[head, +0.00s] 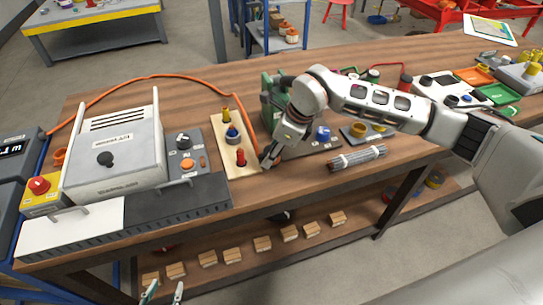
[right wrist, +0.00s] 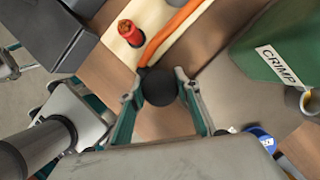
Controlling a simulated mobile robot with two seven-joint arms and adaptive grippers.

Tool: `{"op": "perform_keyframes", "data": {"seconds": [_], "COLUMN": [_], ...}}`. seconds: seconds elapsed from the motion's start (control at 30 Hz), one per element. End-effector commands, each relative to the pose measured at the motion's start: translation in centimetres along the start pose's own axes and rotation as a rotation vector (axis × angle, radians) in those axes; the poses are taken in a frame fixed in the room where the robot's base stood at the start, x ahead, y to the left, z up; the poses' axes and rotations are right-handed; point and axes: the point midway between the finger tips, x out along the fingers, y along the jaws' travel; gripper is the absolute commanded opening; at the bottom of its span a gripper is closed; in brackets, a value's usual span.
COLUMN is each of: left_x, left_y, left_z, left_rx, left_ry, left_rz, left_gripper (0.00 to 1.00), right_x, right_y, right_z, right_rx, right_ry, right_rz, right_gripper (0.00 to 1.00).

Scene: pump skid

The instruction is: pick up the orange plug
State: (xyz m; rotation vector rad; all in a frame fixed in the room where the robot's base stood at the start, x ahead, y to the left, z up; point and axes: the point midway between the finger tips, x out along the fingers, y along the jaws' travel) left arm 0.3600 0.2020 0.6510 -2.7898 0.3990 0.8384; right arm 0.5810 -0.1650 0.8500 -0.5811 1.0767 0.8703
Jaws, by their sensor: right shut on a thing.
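The orange cable (head: 180,77) arches over the bench and runs down along the light board to my right gripper (head: 268,160). In the right wrist view the cable (right wrist: 172,32) ends at a round black plug body (right wrist: 158,87) between the fingers of my right gripper (right wrist: 160,100), which is shut on it. In the head view the gripper largely hides the plug, beside the board's lower right edge. My left gripper (head: 164,292) shows only its fingertips at the bottom edge; they are apart with nothing between them.
The board (head: 222,125) carries yellow, blue and red posts; the red post (head: 241,157) is nearest my right gripper. A green crimp machine (head: 270,100) stands behind it. A grey machine (head: 115,150) is at left. A bundle of rods (head: 357,157) lies right. Wooden blocks (head: 232,255) sit on the lower shelf.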

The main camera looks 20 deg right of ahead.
Motion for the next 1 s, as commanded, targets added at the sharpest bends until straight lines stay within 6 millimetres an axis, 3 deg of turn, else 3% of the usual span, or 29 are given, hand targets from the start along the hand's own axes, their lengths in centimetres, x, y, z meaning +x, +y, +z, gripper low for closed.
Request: {"op": "perform_keyframes", "data": {"seconds": [0.17, 0.37, 1.0], "left_x": [0.0, 0.0, 0.1], "left_y": [0.0, 0.0, 0.1], "left_z": [0.1, 0.2, 0.3], "left_rx": [0.0, 0.0, -0.001], "left_ry": [-0.002, -0.004, -0.003], "left_rz": [0.0, 0.001, 0.001], "left_gripper": [0.4, 0.4, 0.4], "right_x": [-0.9, -3.5, -15.9], "right_y": [-0.1, -0.1, -0.1], "right_z": [0.4, 1.5, 6.6], "right_rx": [-0.001, -0.002, -0.002], "right_ry": [-0.002, -0.004, -0.003], "right_rz": [-0.002, -0.004, -0.004], "right_gripper": [0.06, 0.06, 0.06]}}
